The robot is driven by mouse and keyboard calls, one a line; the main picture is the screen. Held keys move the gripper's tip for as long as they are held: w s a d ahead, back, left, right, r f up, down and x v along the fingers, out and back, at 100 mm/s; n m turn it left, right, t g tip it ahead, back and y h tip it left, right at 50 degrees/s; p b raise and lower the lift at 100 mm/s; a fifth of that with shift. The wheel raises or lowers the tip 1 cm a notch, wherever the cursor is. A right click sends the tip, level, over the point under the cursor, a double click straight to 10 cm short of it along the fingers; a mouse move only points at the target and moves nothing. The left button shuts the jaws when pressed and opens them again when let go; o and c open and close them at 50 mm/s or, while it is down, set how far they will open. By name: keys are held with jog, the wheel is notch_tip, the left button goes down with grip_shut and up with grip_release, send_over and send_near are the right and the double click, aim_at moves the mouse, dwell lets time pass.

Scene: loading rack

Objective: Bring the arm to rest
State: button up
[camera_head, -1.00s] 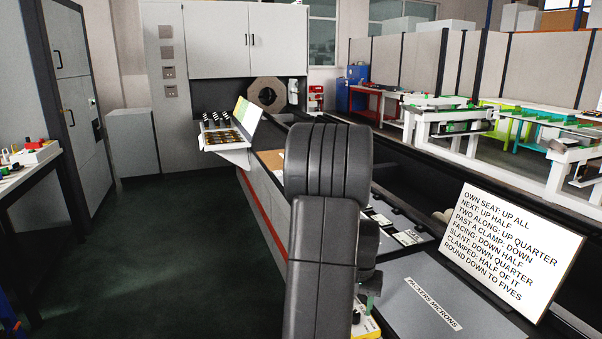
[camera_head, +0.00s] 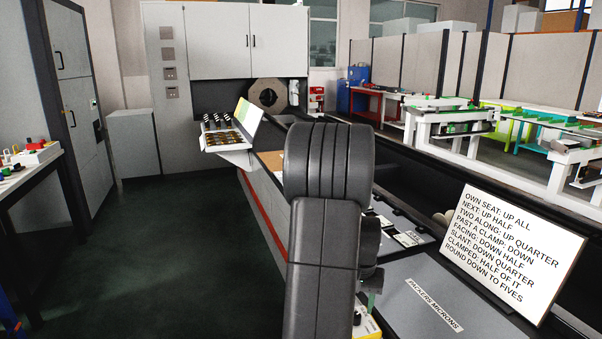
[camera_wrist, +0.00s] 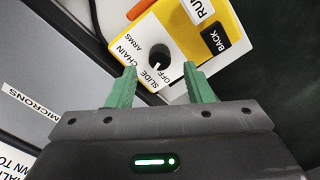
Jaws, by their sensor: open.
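My arm stands up in the middle of the head view and hides most of my gripper; a green finger shows at its lower right. In the wrist view my gripper (camera_wrist: 160,84) has its two green fingers wide apart with nothing between the tips. Just beyond the tips is a yellow control box (camera_wrist: 185,40) with a white label. A black knob (camera_wrist: 158,55) on it is marked SLIDE, CHAIN, ARMS and OFF. The box (camera_head: 371,322) also shows in the head view, partly hidden by my arm. I cannot tell whether the fingers touch it.
A grey panel (camera_head: 440,295) and a white sign board (camera_head: 512,250) with rules stand right of my arm. A tray (camera_head: 226,138) of parts is farther back. White frames (camera_head: 450,125) stand beyond the rack. The dark floor (camera_head: 140,240) at left is clear.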

notch_tip(320, 180, up, 10)
jog(key=r, duration=0.1)
notch_tip(320, 180, down, 15)
jog(key=shift+r, duration=0.15)
jog(key=n+p, duration=0.1)
jog(key=n, duration=0.2)
jog(key=shift+n, duration=0.3)
jog(key=n+p, duration=0.1)
jog(key=n, duration=0.3)
jog(key=shift+r, duration=0.3)
notch_tip(320, 180, up, 9)
jog(key=shift+a+r, duration=0.1)
